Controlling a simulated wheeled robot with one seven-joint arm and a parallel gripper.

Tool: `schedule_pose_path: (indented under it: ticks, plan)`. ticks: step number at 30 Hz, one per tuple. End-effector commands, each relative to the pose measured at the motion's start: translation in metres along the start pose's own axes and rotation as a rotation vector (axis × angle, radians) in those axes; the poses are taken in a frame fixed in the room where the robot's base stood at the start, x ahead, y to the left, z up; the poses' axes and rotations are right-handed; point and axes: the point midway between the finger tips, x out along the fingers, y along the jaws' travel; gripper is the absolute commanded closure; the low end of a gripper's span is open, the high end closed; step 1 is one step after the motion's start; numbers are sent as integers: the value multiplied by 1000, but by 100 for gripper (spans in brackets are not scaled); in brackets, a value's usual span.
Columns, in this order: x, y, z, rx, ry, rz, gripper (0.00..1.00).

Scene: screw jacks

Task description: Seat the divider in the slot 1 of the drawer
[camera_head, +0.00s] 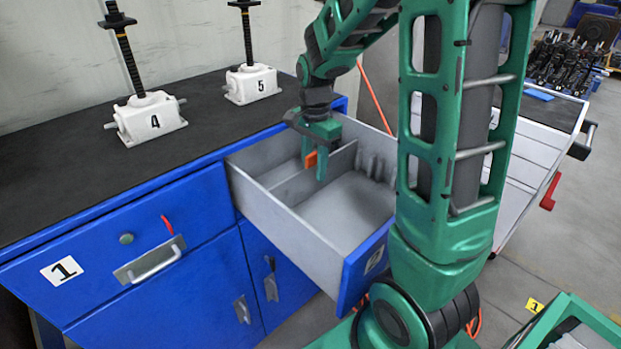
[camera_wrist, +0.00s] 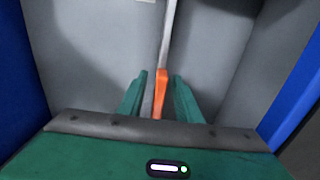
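The light grey divider (camera_head: 341,163) stands upright across the open drawer (camera_head: 290,229), toward its back. Its thin top edge (camera_wrist: 168,35) shows in the wrist view, with an orange tab (camera_wrist: 161,90) on it. The tab also shows in the head view. My gripper (camera_head: 314,158) reaches down over the drawer. Its green fingers are open on both sides of the orange tab, with a gap on each side in the wrist view. Slot ribs (camera_head: 377,168) show on the drawer's far wall, right of the divider. Whether the divider's bottom is fully down is hidden.
The drawer hangs out of a blue cabinet (camera_head: 170,225) with a dark top. Two white screw jacks, numbered 4 (camera_head: 150,118) and 5 (camera_head: 252,83), stand on that top. A white cart (camera_head: 535,150) is at the right. The front of the drawer is empty.

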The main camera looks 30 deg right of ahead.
Motion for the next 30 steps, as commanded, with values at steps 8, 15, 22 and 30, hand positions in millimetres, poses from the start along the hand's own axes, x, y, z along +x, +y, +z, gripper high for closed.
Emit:
schedule_pose_path:
  ticks: [8,15,22,30]
  plan:
    - [28,1,1,0,-1,1,69]
    - [29,1,1,-1,0,0,71]
    - [29,1,1,-1,0,0,100]
    - [27,1,1,-1,0,-1,100]
